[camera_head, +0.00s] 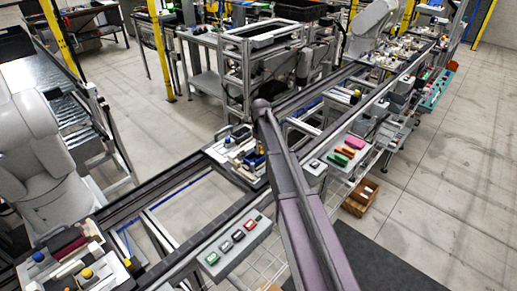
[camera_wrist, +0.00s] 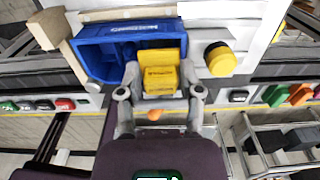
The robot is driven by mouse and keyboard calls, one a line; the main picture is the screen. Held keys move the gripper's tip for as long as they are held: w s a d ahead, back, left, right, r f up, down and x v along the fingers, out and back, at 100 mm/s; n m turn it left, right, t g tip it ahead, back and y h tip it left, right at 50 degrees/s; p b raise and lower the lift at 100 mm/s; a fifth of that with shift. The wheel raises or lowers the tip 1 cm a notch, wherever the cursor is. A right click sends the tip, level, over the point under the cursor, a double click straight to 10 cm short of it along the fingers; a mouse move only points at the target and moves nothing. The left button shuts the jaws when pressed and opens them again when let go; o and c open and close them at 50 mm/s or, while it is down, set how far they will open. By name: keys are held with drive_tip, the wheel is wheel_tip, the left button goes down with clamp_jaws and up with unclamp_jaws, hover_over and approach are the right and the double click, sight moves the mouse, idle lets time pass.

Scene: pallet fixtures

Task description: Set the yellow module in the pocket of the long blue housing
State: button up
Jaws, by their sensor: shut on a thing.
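The yellow module (camera_wrist: 161,72) is between the two fingers of my gripper (camera_wrist: 160,82) in the wrist view, and my gripper is shut on it. The long blue housing (camera_wrist: 92,56) lies on a pale pallet fixture (camera_wrist: 196,32), with a dark blue recess open to the left of the module. The module overlaps the right part of the housing in this view. I cannot tell its height above the housing or whether it touches it. In the head view my arm covers most of this spot, and the gripper and module are not clear.
A yellow round knob (camera_wrist: 220,58) stands on the fixture just right of the module. A light wooden-coloured bar (camera_wrist: 58,35) is at its left. A control box with coloured buttons (camera_head: 232,242) and pink, green and orange pieces (camera_head: 346,150) lie along the conveyor.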

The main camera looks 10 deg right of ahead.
sight(260, 146)
drive_tip(key=shift+f, duration=0.3)
drive_tip(key=o, duration=1.1)
drive_tip(key=shift+r, duration=0.2)
wheel_tip(260, 146, up, 13)
drive_tip(key=p, duration=1.2)
drive_tip(key=shift+p, duration=0.4)
drive_tip(key=shift+f, duration=0.1)
